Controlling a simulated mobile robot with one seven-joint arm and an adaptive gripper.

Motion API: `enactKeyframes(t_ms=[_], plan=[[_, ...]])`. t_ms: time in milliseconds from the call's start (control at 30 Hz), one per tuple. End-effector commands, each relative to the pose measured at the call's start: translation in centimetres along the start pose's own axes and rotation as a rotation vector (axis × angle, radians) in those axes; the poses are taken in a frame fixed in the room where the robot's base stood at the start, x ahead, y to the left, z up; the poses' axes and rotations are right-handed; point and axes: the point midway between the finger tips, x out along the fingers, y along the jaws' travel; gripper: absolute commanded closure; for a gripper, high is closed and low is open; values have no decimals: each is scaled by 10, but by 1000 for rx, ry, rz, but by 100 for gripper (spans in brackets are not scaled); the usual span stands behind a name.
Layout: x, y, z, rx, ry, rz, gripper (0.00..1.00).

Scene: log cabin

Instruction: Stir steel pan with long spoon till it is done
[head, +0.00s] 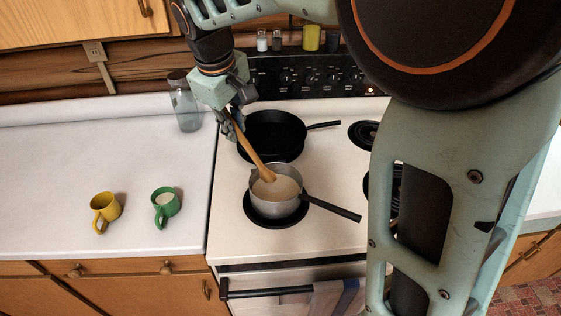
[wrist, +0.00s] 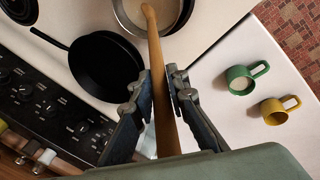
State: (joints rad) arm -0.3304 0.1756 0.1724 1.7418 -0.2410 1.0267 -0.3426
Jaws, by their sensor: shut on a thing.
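A steel pan (head: 290,207) with a black handle sits on the front left burner of the stove and holds a creamy tan liquid. My gripper (head: 233,122) is shut on a long wooden spoon (head: 247,147), above and behind the pan. The spoon slants down to the right, and its bowl end is in the pan at the liquid. In the wrist view the spoon (wrist: 163,110) runs between the fingers (wrist: 160,92) toward the steel pan (wrist: 124,22) at the top. How deep the spoon tip sits is hidden by the liquid.
A black frying pan (head: 272,128) sits on the back left burner, close to my gripper. A glass jar (head: 185,108) stands on the left counter. A yellow mug (head: 104,208) and a green mug (head: 166,204) stand nearer the front. The counter between is clear.

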Motion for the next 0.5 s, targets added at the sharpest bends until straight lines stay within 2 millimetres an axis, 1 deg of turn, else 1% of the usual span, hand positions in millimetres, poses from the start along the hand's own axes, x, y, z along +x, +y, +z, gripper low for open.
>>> enactKeyframes(t_ms=[33,200,400,500], plan=[[-9,1,-3,-1,1,0,100],[-24,1,-10,-2,0,0,100],[-28,0,-12,-1,-1,0,100],[-35,2,-13,-1,0,0,100]])
